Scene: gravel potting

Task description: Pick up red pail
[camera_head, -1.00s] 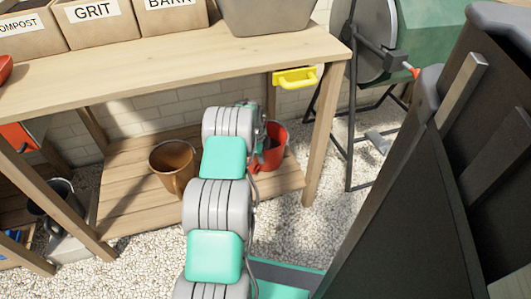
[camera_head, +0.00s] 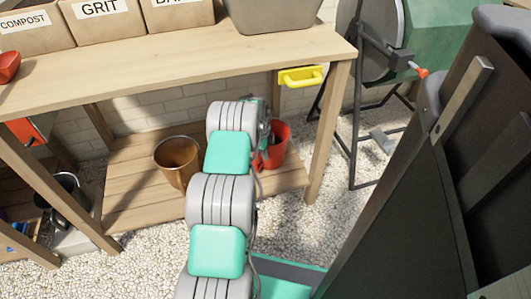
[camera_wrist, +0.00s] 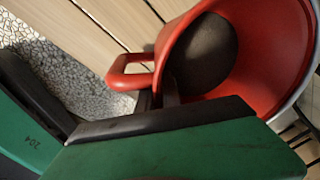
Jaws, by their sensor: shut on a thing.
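The red pail (camera_head: 278,147) stands on the lower wooden shelf of the bench, partly hidden behind my arm in the head view. In the wrist view the red pail (camera_wrist: 262,82) fills the upper right, tilted in the picture, with its dark inside facing me and a red loop handle (camera_wrist: 118,74) on its left side. My gripper (camera_wrist: 160,102), with green fingers and black pads, is shut on the pail close to the handle. The exact contact is hidden behind the near finger. The head view shows the gripper only poorly, behind the arm.
A brown pot (camera_head: 176,163) stands on the same shelf, left of my arm. The bench top (camera_head: 190,62) overhangs the shelf, and a bench leg (camera_head: 328,130) stands right of the pail. A yellow-handled thing (camera_head: 302,76) hangs at the bench edge. Gravel covers the floor.

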